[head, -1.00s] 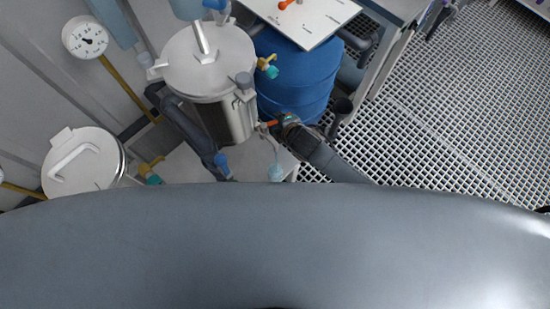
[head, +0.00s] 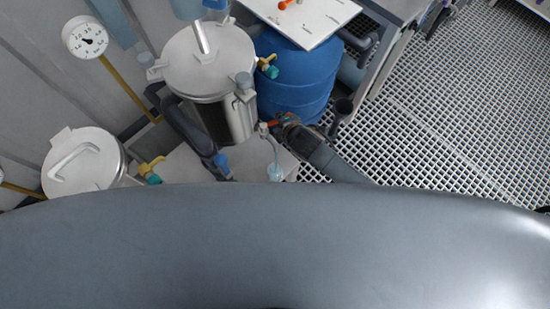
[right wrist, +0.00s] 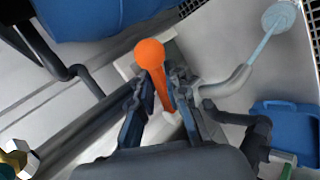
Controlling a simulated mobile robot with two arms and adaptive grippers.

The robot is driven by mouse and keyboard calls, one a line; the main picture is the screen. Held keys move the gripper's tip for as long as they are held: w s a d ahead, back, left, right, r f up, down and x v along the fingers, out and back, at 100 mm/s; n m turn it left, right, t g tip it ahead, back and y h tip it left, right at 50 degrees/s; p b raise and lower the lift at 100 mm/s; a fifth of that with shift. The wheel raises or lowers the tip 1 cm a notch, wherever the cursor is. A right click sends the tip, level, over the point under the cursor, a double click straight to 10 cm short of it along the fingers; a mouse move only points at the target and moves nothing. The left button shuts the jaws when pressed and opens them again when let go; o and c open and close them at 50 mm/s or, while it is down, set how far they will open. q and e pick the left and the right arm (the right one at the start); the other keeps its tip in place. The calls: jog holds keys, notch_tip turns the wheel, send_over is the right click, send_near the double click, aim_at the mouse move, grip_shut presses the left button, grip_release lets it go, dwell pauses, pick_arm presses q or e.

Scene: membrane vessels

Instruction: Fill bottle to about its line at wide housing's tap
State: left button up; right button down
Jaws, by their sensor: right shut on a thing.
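My right gripper (right wrist: 160,92) is shut on the orange tap lever (right wrist: 152,58); the gripper also shows in the head view (head: 281,123). The tap sits low beside the large steel housing (head: 208,65). Its grey bent spout (right wrist: 228,84) has a thin pale-blue stream (right wrist: 259,48) running from its mouth to the bottle (right wrist: 279,17). My left gripper is not in view.
A blue barrel (head: 290,75) with a white board (head: 300,18) above it stands beside the housing. A second steel vessel (head: 82,165) is at left, with a gauge (head: 86,38) behind. Dark pipes run close by. The grating floor (head: 450,110) at right is open.

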dwell(0.3)
jog(key=shift+w+r+n+y+p, duration=0.15)
jog(key=shift+w+n+y+p, duration=0.15)
jog(key=shift+n+y+p, duration=0.3)
jog(key=n+g, duration=0.1)
jog(key=w+a+n+y+b, duration=0.1)
jog(key=n+g+y+b, duration=0.1)
jog(key=n, duration=0.1)
jog(key=shift+w+a+f+g, duration=0.15)
jog(key=shift+w+f+g, duration=0.05)
jog(key=shift+f+g, duration=0.1)
jog(key=shift+r, duration=0.1)
jog(key=c, duration=1.3)
grip_release()
